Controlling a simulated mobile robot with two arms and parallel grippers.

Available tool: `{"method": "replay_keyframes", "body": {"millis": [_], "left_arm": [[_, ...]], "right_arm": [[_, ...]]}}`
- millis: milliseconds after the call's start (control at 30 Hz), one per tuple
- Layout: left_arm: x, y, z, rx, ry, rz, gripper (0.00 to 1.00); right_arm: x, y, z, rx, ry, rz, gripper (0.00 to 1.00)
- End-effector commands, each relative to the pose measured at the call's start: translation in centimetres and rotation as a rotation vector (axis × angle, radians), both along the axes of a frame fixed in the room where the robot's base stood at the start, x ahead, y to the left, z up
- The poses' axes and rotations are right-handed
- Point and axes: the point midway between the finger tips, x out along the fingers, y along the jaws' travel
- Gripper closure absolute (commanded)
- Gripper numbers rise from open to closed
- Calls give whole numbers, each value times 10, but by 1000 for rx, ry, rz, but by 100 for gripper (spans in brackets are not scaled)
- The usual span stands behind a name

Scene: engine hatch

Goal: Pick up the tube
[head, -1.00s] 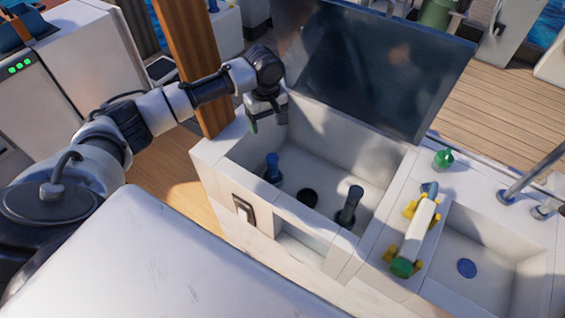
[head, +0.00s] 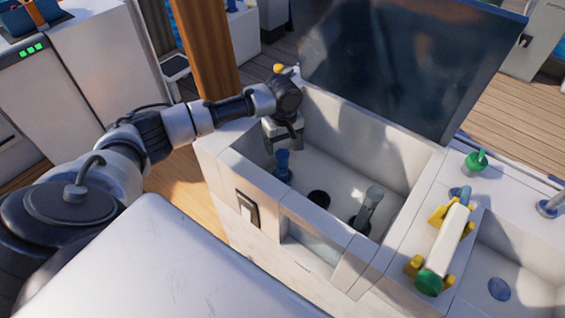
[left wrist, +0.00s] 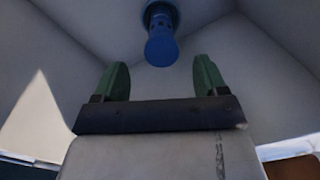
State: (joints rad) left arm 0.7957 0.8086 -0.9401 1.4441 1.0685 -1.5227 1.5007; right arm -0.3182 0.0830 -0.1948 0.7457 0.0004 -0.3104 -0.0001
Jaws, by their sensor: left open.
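A white tube (head: 446,238) with a green end cap and a blue far end lies in yellow holders (head: 440,214) on the counter right of the open hatch. Inside the hatch box stand a blue upright fitting (head: 283,166), a dark round one (head: 319,198) and a grey cylinder (head: 369,208). My left gripper (head: 284,148) is over the box's left part, just above and behind the blue fitting. In the left wrist view its green fingers (left wrist: 161,64) are apart and empty, with the blue fitting (left wrist: 161,42) beyond them. My right gripper is not in view.
The dark hatch lid (head: 395,65) stands open behind the box. The box's walls (head: 262,172) surround the fittings. A green knob (head: 476,161) and a sink-like basin (head: 505,262) are at the right. A wooden post (head: 205,50) stands behind my left arm.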

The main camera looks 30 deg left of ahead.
Motion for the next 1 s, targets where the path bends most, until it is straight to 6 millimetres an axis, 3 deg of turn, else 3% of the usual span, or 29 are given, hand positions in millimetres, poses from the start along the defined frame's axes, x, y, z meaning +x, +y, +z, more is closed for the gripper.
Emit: {"method": "replay_keyframes", "body": {"millis": [500,767,1000], "left_arm": [[-5,-3,-58,0,0,0,28],[-5,-3,-61,0,0,0,28],[-5,-3,-60,0,0,0,61]], "right_arm": [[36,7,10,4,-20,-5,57],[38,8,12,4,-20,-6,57],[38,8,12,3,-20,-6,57]]}}
